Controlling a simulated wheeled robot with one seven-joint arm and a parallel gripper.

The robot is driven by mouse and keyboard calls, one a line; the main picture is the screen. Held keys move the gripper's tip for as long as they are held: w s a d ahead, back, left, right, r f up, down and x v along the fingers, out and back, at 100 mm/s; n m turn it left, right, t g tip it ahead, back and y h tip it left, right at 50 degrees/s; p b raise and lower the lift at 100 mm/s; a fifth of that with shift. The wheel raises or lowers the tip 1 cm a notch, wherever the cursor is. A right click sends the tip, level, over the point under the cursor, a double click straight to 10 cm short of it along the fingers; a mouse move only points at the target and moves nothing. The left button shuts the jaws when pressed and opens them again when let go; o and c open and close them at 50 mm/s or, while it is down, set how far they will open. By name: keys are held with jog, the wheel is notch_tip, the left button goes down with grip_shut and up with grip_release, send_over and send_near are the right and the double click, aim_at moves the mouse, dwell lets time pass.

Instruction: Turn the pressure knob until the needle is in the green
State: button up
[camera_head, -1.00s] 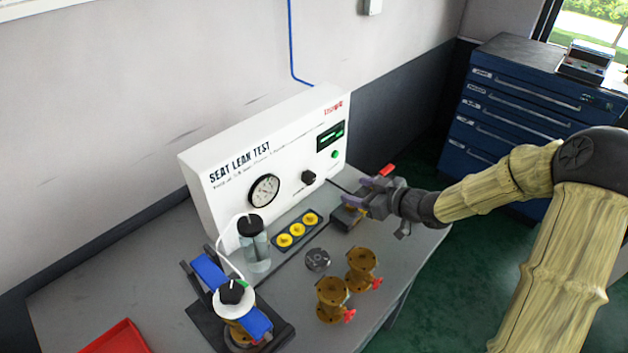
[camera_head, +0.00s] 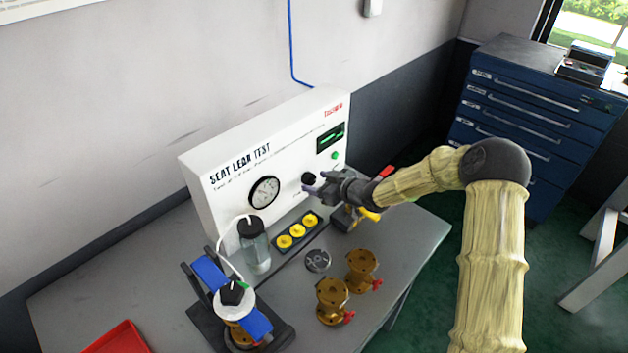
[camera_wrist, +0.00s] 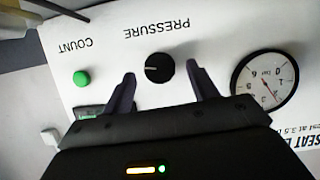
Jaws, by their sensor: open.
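The black pressure knob (camera_head: 308,179) is on the front of the white seat leak test panel (camera_head: 225,192). In the wrist view the knob (camera_wrist: 159,67) shows between my gripper's two fingers, under the upside-down word PRESSURE. My gripper (camera_head: 310,191) is open and empty, close in front of the knob; contact cannot be made out. The round gauge (camera_head: 264,191) is left of the knob. In the wrist view the gauge (camera_wrist: 265,80) shows at right, its needle angled toward the lower part of the dial. Its green band is too small to tell.
A green button (camera_wrist: 81,78) is beside the knob. Yellow discs in a tray (camera_head: 297,231), a clear bottle (camera_head: 255,246), brass valves (camera_head: 361,270) and a clamp fixture (camera_head: 240,318) stand on the grey bench. A red tray (camera_head: 117,338) is at front left.

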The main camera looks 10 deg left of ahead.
jog(key=shift+x, duration=1.1)
jog(key=shift+c, duration=0.5)
jog(key=c, duration=0.9)
jog(key=shift+r+p, duration=0.1)
jog(key=shift+p, duration=0.7)
